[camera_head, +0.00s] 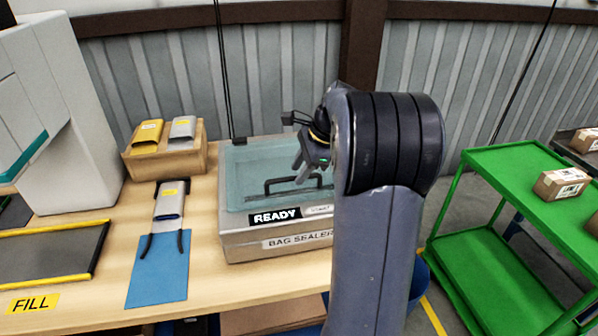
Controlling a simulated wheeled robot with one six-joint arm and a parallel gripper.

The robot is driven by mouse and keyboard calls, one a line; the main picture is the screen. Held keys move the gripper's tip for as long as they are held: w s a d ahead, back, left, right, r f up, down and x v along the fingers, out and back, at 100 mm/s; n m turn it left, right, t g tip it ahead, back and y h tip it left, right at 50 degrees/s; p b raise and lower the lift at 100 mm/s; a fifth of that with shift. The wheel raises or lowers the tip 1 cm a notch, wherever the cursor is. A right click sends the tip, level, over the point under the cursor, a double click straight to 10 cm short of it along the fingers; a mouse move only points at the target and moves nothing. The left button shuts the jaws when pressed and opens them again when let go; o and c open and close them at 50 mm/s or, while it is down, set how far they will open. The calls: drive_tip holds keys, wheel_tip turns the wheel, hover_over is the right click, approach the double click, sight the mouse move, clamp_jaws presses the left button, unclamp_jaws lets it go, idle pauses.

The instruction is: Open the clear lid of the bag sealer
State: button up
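The bag sealer (247,246) is a pale box on the wooden table, with a "BAG SEALER" label and a "READY" display on its front. Its clear, teal-tinted lid (248,165) lies flat over the top and looks closed. A dark bar handle (285,184) stands on the lid near its front edge. My gripper (302,172) is above the right part of the lid, close to the handle, pointing down and left. My arm hides the right side of the sealer. Whether the fingers touch the handle, and how far apart they are, is unclear.
A cardboard box (160,163) with yellow and grey pouches stands left of the sealer. A pouch (170,202) lies by a blue mat (160,270). A black tray (50,252) and a white machine (75,110) are at left. A green cart (500,165) with cartons stands right.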

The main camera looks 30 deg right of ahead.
drive_tip(key=shift+w+a+f, duration=0.1)
drive_tip(key=shift+a+f, duration=0.05)
drive_tip(key=shift+f, duration=0.35)
clamp_jaws()
idle(0.3)
